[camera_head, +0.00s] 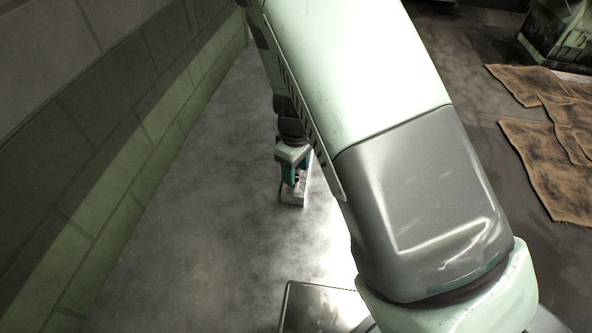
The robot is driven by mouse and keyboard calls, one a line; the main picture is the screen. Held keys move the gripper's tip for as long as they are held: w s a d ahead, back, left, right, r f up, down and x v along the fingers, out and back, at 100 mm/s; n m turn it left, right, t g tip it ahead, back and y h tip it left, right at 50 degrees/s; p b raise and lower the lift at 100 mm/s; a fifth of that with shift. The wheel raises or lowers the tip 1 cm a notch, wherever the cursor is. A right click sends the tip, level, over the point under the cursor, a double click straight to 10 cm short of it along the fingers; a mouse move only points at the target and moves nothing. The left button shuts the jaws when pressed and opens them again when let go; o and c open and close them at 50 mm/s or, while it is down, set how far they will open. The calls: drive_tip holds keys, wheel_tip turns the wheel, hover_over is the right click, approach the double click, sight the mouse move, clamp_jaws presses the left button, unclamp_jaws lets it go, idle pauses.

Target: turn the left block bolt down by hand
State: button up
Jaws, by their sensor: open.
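My gripper (294,173) is small in the picture, near the middle, with its teal fingers pointing down. It is open. A small pale grey block (292,199) stands on the floor right at the fingertips, partly behind them. I cannot tell whether the fingers touch the block or stand around something on it. No bolt can be made out; the fingers and my own arm cover much of that spot, and the view is too coarse there.
A green block wall (90,190) runs along the left. The grey floor (200,240) between wall and block is clear. A dark flat panel with a raised edge (312,308) is at the bottom. Brown cloths (545,165) and a dark green crate (562,35) lie at the right.

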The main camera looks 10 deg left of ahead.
drive_tip(key=shift+f, duration=0.7)
clamp_jaws()
drive_tip(key=shift+m, duration=0.3)
